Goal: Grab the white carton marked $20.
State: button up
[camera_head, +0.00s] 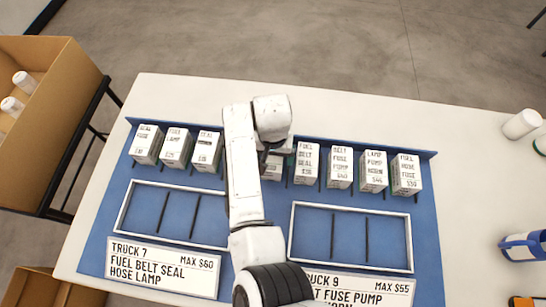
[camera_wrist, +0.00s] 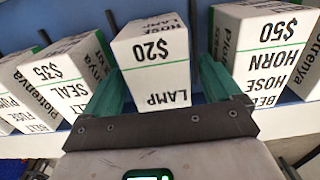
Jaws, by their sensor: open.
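The white carton marked $20 (camera_wrist: 155,70) stands in the middle of the wrist view, with LAMP on its near face. My gripper (camera_wrist: 161,72) is open, with one green finger on each side of this carton. Whether the fingers touch it, I cannot tell. In the head view a carton (camera_head: 272,170) shows partly beneath my gripper (camera_head: 277,146), and my arm hides much of that spot.
A carton marked $50 (camera_wrist: 268,50) stands close on the right, one marked $35 (camera_wrist: 62,75) on the left. The row stands along the back of a blue board (camera_head: 270,228). White frames for Truck 7 (camera_head: 123,212) and Truck 9 (camera_head: 350,207) lie in front.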

jog(key=shift+f, duration=1.15)
jog(key=c, duration=1.3)
jog(key=shift+o, duration=0.2)
jog(key=shift+r, duration=0.1)
